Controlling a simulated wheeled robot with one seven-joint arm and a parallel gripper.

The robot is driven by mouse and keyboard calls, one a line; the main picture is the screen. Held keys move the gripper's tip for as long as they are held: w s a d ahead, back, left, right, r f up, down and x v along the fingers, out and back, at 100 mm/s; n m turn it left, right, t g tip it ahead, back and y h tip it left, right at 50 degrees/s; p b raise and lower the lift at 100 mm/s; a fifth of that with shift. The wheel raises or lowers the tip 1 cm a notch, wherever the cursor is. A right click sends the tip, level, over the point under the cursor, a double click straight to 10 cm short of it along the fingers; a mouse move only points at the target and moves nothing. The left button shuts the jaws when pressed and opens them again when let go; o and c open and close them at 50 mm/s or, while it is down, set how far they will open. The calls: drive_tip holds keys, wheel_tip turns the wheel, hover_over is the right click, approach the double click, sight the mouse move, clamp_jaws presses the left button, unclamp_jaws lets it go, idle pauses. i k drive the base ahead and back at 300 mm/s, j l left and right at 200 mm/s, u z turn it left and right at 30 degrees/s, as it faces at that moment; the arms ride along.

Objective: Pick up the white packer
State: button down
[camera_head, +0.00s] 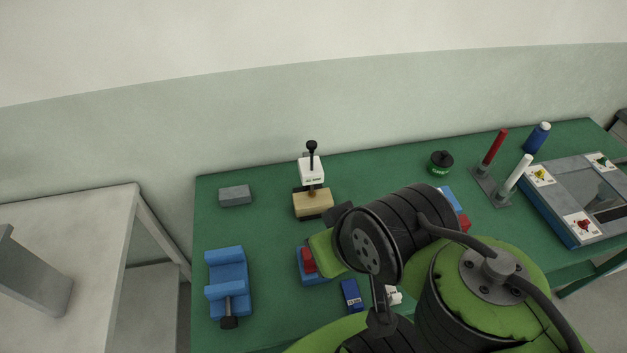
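A small white piece (395,296) with dark marks shows on the green table, at the edge of my arm. It is mostly hidden, and it may be the white packer; I cannot tell for sure. A blue block (352,295) with a pale label lies just left of it. A red block (309,260) sits on a blue base (313,279) further left, partly covered by my arm. My green and black arm fills the lower middle and right of the view. My gripper's fingers do not show.
The green table (270,250) also holds a blue vise (228,275), a grey block (235,195), a white-headed device (312,170) on a wooden block, a black tin (440,161), red and white posts (494,147), a blue bottle (537,137) and a grey-blue tray (562,217).

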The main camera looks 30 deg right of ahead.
sight(394, 297)
drive_tip(key=j+z, duration=0.2)
drive_tip(key=z, duration=0.3)
drive_tip(key=k+j+z, duration=0.1)
drive_tip(key=z, duration=0.4)
drive_tip(key=k+j+z, duration=0.1)
drive_tip(key=z, duration=0.4)
drive_tip(key=k+j+z, duration=0.15)
drive_tip(key=z, duration=0.35)
